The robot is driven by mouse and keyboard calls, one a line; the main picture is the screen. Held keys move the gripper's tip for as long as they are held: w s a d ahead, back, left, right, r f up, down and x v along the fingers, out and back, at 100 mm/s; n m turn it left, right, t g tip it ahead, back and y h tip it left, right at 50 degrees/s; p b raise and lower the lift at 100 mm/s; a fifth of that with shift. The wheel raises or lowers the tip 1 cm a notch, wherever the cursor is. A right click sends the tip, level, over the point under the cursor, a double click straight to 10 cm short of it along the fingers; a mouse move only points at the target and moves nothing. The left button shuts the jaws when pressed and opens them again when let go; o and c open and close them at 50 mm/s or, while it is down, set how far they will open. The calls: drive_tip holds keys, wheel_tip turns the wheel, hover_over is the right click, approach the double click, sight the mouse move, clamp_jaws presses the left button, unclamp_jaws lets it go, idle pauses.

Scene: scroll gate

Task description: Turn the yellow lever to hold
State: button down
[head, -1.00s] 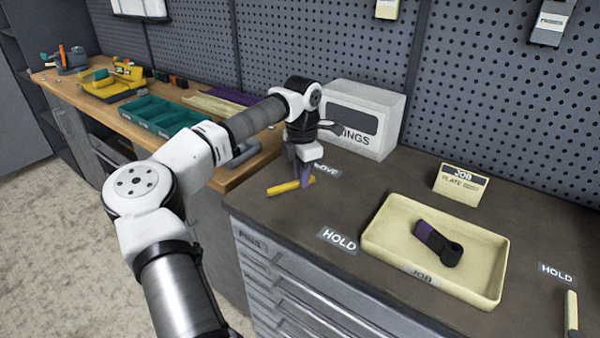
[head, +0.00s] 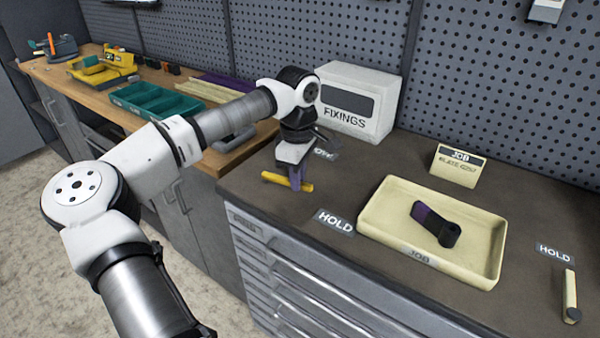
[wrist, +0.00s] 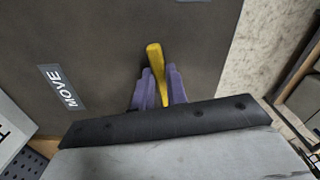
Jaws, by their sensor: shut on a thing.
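The yellow lever (head: 287,181) is a short bar low over the dark bench top, near its left edge. It also shows in the wrist view (wrist: 155,62), standing out between the purple fingers. My gripper (head: 295,178) is shut on the lever, with a finger on each side of it; the wrist view shows the fingers (wrist: 158,85) too. A HOLD label (head: 334,221) lies on the bench at the front, to the right of the lever. A MOVE label lies behind my gripper, partly hidden in the head view and clear in the wrist view (wrist: 62,87).
A cream JOB tray (head: 385,235) holding a dark and purple part (head: 437,224) stands to the right. A FIXINGS box (head: 358,100) stands behind my gripper. A second HOLD label (head: 555,253) and a cream lever (head: 570,295) are at the far right.

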drive_tip(key=shift+s+a+m, duration=0.4)
drive_tip(key=shift+s+m, duration=0.3)
drive_tip(key=shift+m, duration=0.4)
drive_tip(key=c, duration=1.4)
unclamp_jaws()
drive_tip(key=shift+s, duration=0.1)
wheel_tip(320, 180, up, 14)
drive_tip(key=b, duration=0.1)
drive_tip(key=shift+b, duration=0.35)
drive_tip(key=shift+f, duration=0.1)
